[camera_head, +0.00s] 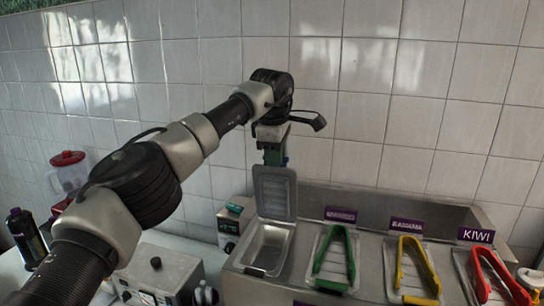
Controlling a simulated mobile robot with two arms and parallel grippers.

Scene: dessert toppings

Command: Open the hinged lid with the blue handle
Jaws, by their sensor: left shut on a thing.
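My left gripper (273,157) comes down from above onto the lid's upper edge and is shut there. A bit of blue, the handle (285,161), shows at the fingers; most of it is hidden by them. My right gripper is out of view.
Transparent lids to the right carry green tongs (334,262), yellow tongs (415,270) and red tongs (492,280). Purple labels stand behind them. A tiled wall is close behind. A grey box (160,272), dark bottle (25,235) and red-topped blender (68,170) stand at left.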

